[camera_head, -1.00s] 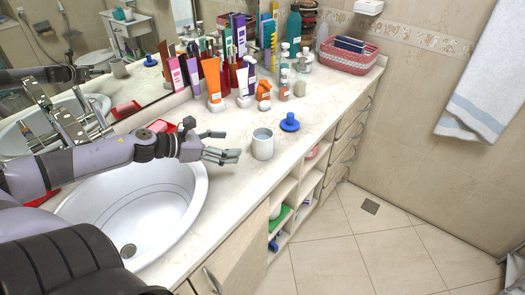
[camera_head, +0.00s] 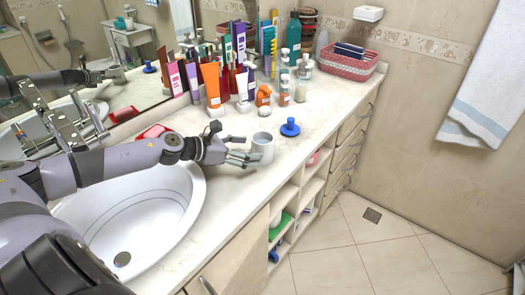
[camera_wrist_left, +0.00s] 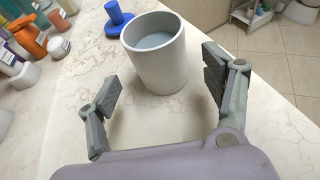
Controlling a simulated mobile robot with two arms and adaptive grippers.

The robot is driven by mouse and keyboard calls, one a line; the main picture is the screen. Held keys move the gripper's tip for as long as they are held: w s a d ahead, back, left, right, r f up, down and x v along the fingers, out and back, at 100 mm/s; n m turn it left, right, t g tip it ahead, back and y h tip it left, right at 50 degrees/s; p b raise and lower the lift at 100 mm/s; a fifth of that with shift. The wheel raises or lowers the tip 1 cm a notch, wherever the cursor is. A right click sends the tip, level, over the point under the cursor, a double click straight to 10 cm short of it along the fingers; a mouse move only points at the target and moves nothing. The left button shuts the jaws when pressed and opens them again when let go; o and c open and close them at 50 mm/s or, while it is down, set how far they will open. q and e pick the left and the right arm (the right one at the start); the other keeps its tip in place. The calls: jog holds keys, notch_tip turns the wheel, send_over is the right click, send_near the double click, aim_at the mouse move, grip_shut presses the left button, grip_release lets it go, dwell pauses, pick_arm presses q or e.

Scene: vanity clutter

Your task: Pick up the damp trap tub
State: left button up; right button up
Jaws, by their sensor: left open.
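The damp trap tub looks to be the white-grey cylindrical tub (camera_head: 263,146) standing upright on the counter, open at the top with a grey-blue inside. It also shows in the left wrist view (camera_wrist_left: 156,62), ahead of and partly between the fingers. My left gripper (camera_head: 243,158) is open just left of the tub in the head view. In the left wrist view the open gripper (camera_wrist_left: 165,95) has one finger on each side, with the tub's near wall just past the fingertips; I cannot tell whether the right finger touches it. My right gripper is not in view.
A blue knobbed object (camera_head: 290,128) stands right behind the tub. Several tubes and bottles (camera_head: 212,82) crowd the counter against the mirror. A pink basket (camera_head: 348,65) sits at the far end. The sink (camera_head: 135,215) lies left. The counter's front edge is close to the tub's right.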

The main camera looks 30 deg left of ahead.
aim_at(263, 148)
pick_arm(q)
jog(key=shift+w+d, duration=0.15)
jog(key=shift+w, duration=0.1)
jog(key=shift+w+d+p, duration=0.2)
jog(key=shift+w+p, duration=0.2)
jog(key=shift+p, duration=0.1)
jog(key=p+x, duration=0.2)
jog(key=x, duration=0.2)
jog(key=shift+f, duration=0.15)
jog(key=shift+w+f, duration=0.1)
jog(key=shift+f, duration=0.1)
jog(key=shift+c, duration=0.3)
jog(key=c, duration=1.3)
jog(key=shift+r, duration=0.1)
jog(key=shift+c, duration=0.7)
jog(key=shift+r, duration=0.15)
